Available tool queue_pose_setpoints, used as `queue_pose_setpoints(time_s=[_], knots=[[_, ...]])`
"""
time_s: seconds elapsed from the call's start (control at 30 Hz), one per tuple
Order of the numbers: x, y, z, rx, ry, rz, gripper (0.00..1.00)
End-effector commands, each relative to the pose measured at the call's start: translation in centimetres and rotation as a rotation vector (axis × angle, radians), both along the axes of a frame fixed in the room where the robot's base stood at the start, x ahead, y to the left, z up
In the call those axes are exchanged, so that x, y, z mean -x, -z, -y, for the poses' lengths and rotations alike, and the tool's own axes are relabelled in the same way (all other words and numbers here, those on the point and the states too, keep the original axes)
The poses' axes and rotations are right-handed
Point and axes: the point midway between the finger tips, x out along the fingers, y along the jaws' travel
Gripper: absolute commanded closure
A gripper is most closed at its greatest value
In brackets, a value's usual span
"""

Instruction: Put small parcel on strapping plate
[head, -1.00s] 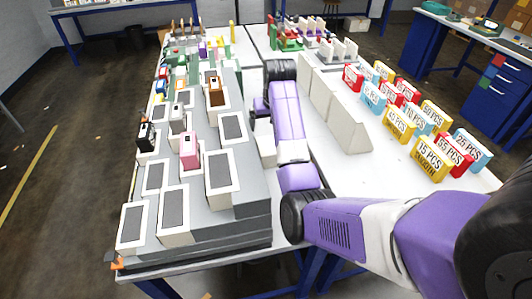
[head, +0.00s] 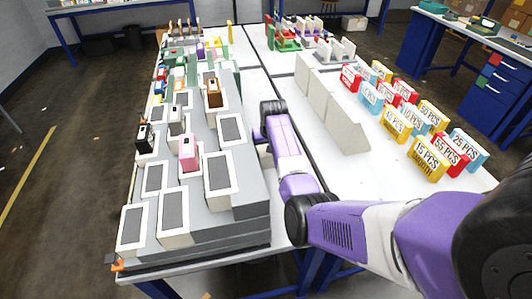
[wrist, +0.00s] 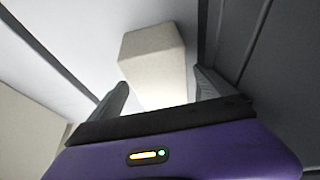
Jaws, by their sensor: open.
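A plain cream-white block, which looks like the small parcel (wrist: 155,65), stands between the fingers of my gripper (wrist: 161,80) in the wrist view. My gripper is open, with one finger on each side of the block and a visible gap at the left finger. In the head view my arm mostly hides the block and the gripper, just right of the grey stepped stand. The stand carries several white-framed dark pads (head: 221,172). I cannot tell which surface is the strapping plate.
The grey stepped stand (head: 252,190) rises close left of my gripper. A pink device (head: 188,152), a black one (head: 144,138) and a brown one (head: 214,93) stand on it. A cream upright divider (head: 345,125) and several coloured number signs (head: 430,158) stand to the right.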

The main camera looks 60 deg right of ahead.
Motion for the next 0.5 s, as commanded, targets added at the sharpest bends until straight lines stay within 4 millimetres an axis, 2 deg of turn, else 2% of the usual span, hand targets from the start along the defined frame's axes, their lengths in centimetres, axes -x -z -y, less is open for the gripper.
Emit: queue_pose_setpoints(time_s=[0.13, 0.5], knots=[[-0.21, 0.83, 0.24, 0.000, 0.000, 0.000, 0.06], [-0.23, 0.93, 0.27, 0.000, 0.000, 0.000, 0.06]])
